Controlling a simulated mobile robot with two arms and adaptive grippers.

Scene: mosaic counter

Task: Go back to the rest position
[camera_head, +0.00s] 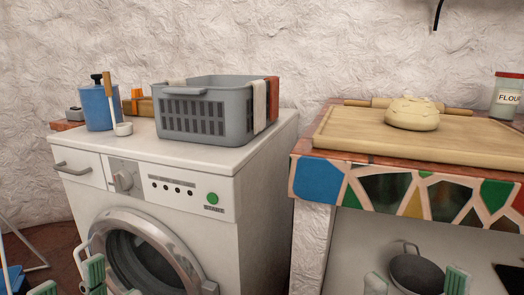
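My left gripper (72,283) shows only by its green-padded fingertips at the bottom left edge, in front of the washing machine (222,178). The fingertips stand apart with nothing seen between them. My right gripper (416,284) shows by its fingertips at the bottom edge, right of centre, in front of the mosaic counter (322,182). Its fingertips are also apart, and no held object is seen. The rest of both grippers and both arms is out of view below.
The counter holds a wooden board (345,132), dough (413,114), a rolling pin (368,102) and a flour jar (507,97). A dark pan (415,268) sits below.

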